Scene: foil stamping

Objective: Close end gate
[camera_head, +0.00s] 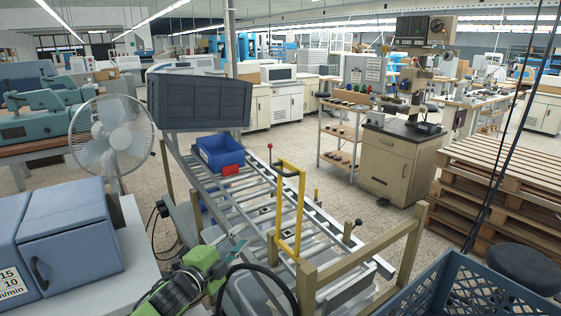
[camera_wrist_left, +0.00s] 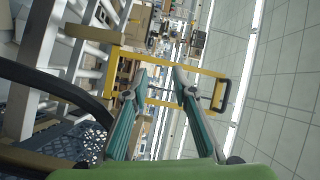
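The yellow end gate (camera_head: 301,212) stands upright as a narrow open frame at the near end of the roller conveyor (camera_head: 243,200). In the left wrist view the gate (camera_wrist_left: 206,70) spans ahead of my fingers, with a black handle (camera_wrist_left: 222,95) on its right side. My left gripper (camera_head: 238,248) is left of the gate in the head view, near the conveyor's near side. In the left wrist view my left gripper (camera_wrist_left: 160,72) has its two teal fingers spread, with nothing between them. Whether a finger touches the gate cannot be told. My right gripper is out of view.
A blue bin (camera_head: 220,152) sits on the conveyor, with a dark grey crate (camera_head: 200,102) behind it. Wooden posts and a rail (camera_head: 365,248) flank the near end. A blue-grey crate (camera_head: 450,290) and stacked pallets (camera_head: 500,185) stand at right. A fan (camera_head: 112,135) stands at left.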

